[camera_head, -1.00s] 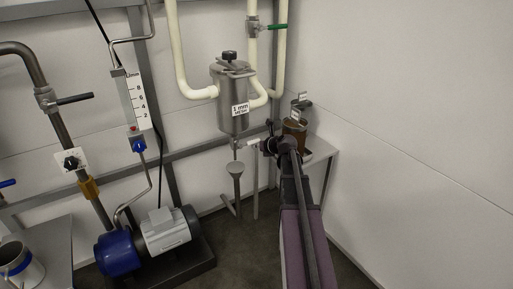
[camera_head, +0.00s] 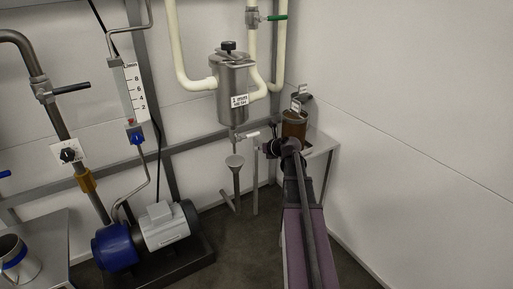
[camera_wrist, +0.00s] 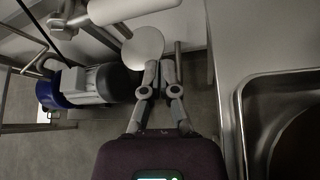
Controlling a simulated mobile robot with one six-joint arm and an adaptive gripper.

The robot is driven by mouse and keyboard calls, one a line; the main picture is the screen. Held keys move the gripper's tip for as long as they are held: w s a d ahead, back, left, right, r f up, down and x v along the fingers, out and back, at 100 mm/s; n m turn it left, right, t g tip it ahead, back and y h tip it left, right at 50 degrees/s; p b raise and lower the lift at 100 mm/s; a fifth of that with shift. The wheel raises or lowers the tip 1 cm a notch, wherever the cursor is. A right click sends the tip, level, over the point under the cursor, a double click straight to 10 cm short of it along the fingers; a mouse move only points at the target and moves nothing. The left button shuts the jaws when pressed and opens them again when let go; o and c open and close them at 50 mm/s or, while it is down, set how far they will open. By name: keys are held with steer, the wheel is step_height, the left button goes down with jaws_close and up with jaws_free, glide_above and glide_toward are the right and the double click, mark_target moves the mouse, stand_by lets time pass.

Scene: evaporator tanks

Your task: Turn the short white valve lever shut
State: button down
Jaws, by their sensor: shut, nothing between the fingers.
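The short white valve lever (camera_head: 250,134) sticks out to the right, roughly level, under the metal strainer pot (camera_head: 232,88). In the wrist view a large white bar (camera_wrist: 125,9), apparently the lever, crosses the top edge close to the camera. My gripper (camera_head: 268,148) is just right of and slightly below the lever's free end in the head view. In the wrist view my gripper (camera_wrist: 160,75) has its fingers together and holds nothing. The lever looks apart from the fingers. Its exact distance from them is hard to tell.
A blue-grey pump (camera_head: 160,225) sits on the floor at left.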

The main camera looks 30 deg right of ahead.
steer(key=a+p+v, duration=0.1)
steer(key=p+v, duration=0.2)
steer(key=v, duration=0.5)
steer(key=shift+p, duration=0.35)
steer(key=shift+a+r, duration=0.1)
